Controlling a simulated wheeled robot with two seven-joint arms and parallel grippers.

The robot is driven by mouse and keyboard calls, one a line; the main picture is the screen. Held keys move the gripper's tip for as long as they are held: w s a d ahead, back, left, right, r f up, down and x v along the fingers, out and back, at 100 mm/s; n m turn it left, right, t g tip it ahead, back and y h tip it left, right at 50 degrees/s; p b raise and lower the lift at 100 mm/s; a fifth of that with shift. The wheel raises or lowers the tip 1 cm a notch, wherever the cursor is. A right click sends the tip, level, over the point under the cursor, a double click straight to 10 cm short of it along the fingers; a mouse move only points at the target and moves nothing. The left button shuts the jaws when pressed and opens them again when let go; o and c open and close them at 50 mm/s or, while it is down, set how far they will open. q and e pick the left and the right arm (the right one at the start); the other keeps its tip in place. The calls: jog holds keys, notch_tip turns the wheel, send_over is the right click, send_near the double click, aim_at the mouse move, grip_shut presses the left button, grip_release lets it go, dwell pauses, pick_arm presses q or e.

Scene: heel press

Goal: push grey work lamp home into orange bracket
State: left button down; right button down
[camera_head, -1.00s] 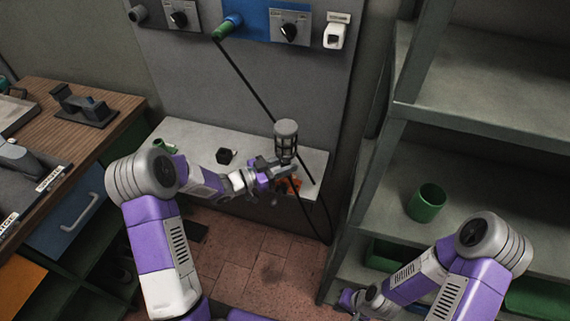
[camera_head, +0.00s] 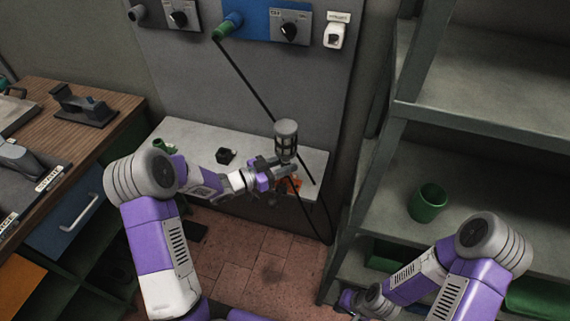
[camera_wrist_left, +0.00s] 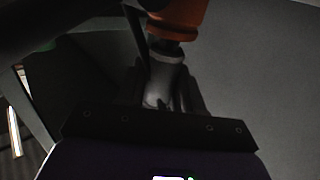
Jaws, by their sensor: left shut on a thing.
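The grey work lamp (camera_head: 286,142), with a round cap and a dark cage, stands about upright over the right part of the pale ledge. My left gripper (camera_head: 284,170) is shut on it below the cage. The orange bracket (camera_head: 294,186) shows just below the gripper, mostly hidden by it. In the left wrist view an orange part (camera_wrist_left: 178,18), likely the bracket, is at the top, and a grey shaft of the lamp (camera_wrist_left: 165,80) meets it. How deep the lamp sits is unclear. My right gripper (camera_head: 348,300) is low by the shelf, its fingers too small to judge.
The pale ledge (camera_head: 190,135) carries a small black block (camera_head: 226,156) and a green piece (camera_head: 163,146). A black cable (camera_head: 250,88) hangs across the panel behind the lamp. A grey shelf unit (camera_head: 480,135) with a green cup (camera_head: 427,203) stands right.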

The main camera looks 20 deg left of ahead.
pick_arm(q)
jog(key=shift+f+b, duration=0.45)
jog(key=shift+f, duration=0.05)
jog(key=c, duration=0.6)
grip_release()
jog(key=shift+c, duration=0.2)
jog(key=p+v, duration=0.1)
jog(key=v, duration=0.6)
jog(key=shift+s+a, duration=0.2)
